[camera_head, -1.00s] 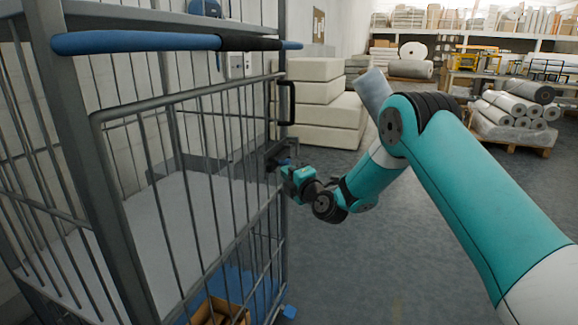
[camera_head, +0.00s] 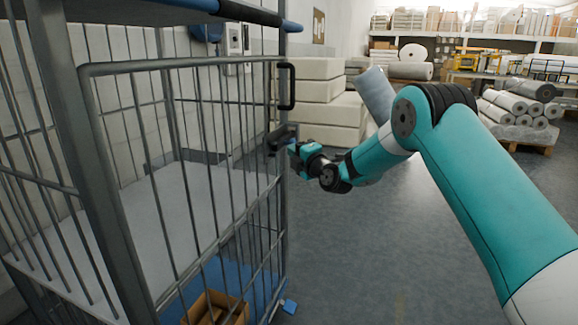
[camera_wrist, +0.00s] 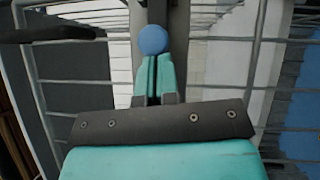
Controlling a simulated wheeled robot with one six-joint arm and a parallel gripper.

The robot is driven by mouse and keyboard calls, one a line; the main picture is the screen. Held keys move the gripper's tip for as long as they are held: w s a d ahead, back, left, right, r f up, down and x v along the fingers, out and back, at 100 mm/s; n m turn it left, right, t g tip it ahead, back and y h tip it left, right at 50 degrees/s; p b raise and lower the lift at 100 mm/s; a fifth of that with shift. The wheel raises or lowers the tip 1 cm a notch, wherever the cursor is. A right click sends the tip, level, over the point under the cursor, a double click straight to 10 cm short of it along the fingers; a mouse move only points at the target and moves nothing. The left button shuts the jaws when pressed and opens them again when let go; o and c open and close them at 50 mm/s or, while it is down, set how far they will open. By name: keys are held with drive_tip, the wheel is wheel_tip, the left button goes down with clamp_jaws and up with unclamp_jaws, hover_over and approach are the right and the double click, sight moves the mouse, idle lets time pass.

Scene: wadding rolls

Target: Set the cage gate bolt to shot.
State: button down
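The cage gate (camera_head: 180,64) is a grey wire frame on the near side of the roll cage. The bolt (camera_head: 279,139) is a dark fitting at the gate's right edge, below the black handle. Its blue ball knob (camera_wrist: 153,40) shows in the wrist view, right at my fingertips. My gripper (camera_wrist: 153,60) has its teal fingers together, with only a thin dark line between them. The ball is wider than that line and sits at the tips, not between them. In the head view my gripper (camera_head: 293,147) is beside the bolt. I cannot tell whether the tips touch the knob.
The black gate handle (camera_head: 287,87) stands above the bolt. A cardboard box (camera_head: 216,308) lies low in the cage. White slabs (camera_head: 335,115) are stacked behind. The floor (camera_head: 400,235) right of the cage is clear.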

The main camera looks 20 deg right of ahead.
drive_tip(key=shift+w+d+r, duration=0.1)
drive_tip(key=shift+d+r, duration=0.15)
drive_tip(key=shift+r, duration=0.1)
drive_tip(key=s+f+b, duration=0.2)
drive_tip(key=s+b, duration=0.4)
drive_tip(key=s, duration=0.7)
drive_tip(key=shift+d+f, duration=0.2)
drive_tip(key=shift+d, duration=0.05)
